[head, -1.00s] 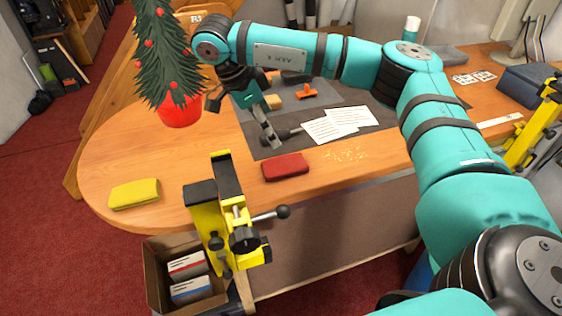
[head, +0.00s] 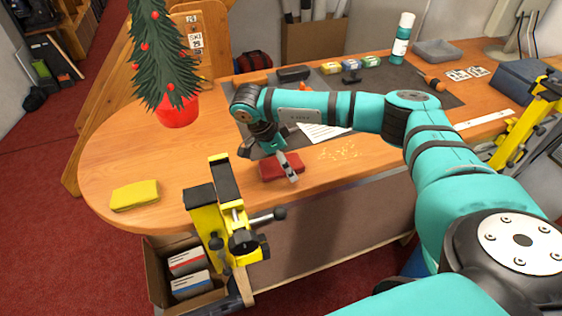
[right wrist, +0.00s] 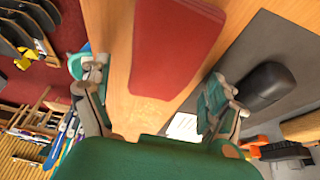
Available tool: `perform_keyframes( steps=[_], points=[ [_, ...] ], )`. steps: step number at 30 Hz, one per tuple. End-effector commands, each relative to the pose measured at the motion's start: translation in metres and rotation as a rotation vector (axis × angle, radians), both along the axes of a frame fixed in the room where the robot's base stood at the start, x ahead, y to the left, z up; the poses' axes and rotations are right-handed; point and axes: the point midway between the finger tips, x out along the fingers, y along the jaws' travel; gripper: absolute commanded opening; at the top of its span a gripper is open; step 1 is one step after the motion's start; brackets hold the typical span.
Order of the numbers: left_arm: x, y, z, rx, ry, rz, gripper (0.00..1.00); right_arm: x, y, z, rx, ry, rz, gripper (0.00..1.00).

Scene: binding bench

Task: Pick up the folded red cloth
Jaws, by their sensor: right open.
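The folded red cloth (head: 270,171) lies flat on the wooden bench near its front edge, just behind the yellow clamp. In the head view my right gripper (head: 288,168) is over the cloth's right part and hides some of it. In the right wrist view the red cloth (right wrist: 176,45) lies ahead, in the gap between the spread fingers of my right gripper (right wrist: 155,88). The gripper is open and empty. I cannot tell whether a fingertip touches the cloth. My left gripper is not in view.
A yellow clamp (head: 225,205) stands up at the front edge, left of the cloth. A folded yellow cloth (head: 134,195) lies at the left end. A small tree in a red pot (head: 177,111) stands behind. Printed sheets (head: 322,132) and yellowish scraps (head: 340,153) lie nearby.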

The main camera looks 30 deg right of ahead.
Motion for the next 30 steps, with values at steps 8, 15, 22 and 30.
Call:
perform_keyframes(
  steps=[8,15,22,30],
  points=[
    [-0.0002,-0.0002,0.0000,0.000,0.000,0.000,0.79,0.0000,-0.0006,-0.0018,0.000,-0.001,0.000,0.92],
    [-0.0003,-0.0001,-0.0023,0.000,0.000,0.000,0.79,0.0001,-0.0004,-0.0038,0.000,-0.001,0.000,0.92],
    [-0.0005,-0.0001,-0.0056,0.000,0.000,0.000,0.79,0.0001,-0.0004,-0.0066,0.000,-0.001,0.000,0.92],
    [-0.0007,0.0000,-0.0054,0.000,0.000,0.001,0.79,0.0001,-0.0004,-0.0063,0.000,-0.001,0.000,0.92]
  ],
)
